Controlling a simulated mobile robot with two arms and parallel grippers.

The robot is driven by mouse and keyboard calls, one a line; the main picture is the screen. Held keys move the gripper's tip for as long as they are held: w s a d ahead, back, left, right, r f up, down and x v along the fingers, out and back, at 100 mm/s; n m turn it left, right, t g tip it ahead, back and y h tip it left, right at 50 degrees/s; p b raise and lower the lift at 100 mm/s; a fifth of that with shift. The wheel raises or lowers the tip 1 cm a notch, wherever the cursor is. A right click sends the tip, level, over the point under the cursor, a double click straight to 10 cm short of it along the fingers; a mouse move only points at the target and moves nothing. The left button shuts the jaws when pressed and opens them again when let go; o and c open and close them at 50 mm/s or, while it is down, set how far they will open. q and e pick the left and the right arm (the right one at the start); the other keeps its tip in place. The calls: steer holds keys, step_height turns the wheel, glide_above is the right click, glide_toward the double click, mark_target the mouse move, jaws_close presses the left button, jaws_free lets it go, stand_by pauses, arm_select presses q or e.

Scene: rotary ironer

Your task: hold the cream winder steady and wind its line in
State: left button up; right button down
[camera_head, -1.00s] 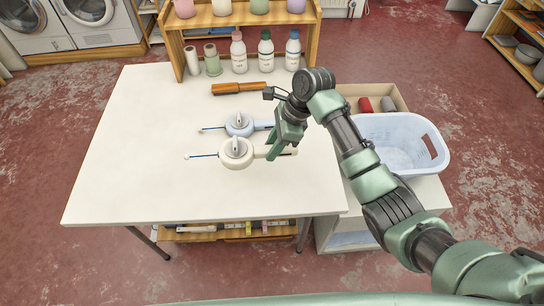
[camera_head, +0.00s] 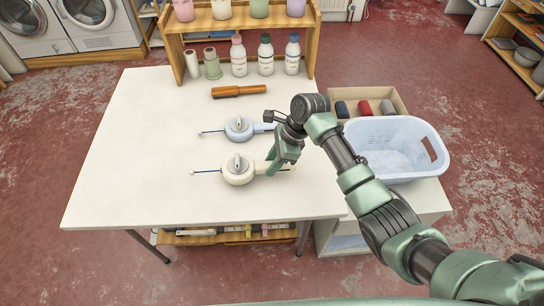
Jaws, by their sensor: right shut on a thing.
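The cream winder (camera_head: 238,176) lies on the white table, with a grey crank on top of its round body. A short dark line with a pale end bead (camera_head: 192,173) sticks out to its left. My right gripper (camera_head: 271,168) is shut on the winder's handle, to the right of the round body; the handle's pale tip shows past the fingers. A light blue winder (camera_head: 239,128) lies just behind it, its handle partly hidden by my right arm. My left gripper is not in view.
The white table (camera_head: 130,170) is clear at left and front. A brown-handled brush (camera_head: 238,91) lies behind the winders. Bottles and spools stand by a wooden shelf (camera_head: 172,50) at the back. A pale blue basket (camera_head: 395,145) and a box (camera_head: 335,97) stand at right.

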steer(key=shift+f, duration=1.25)
steer(key=shift+f, duration=0.15)
steer(key=c, duration=1.3)
jaws_free()
steer(key=shift+r+p, duration=0.3)
steer(key=shift+p, duration=0.45)
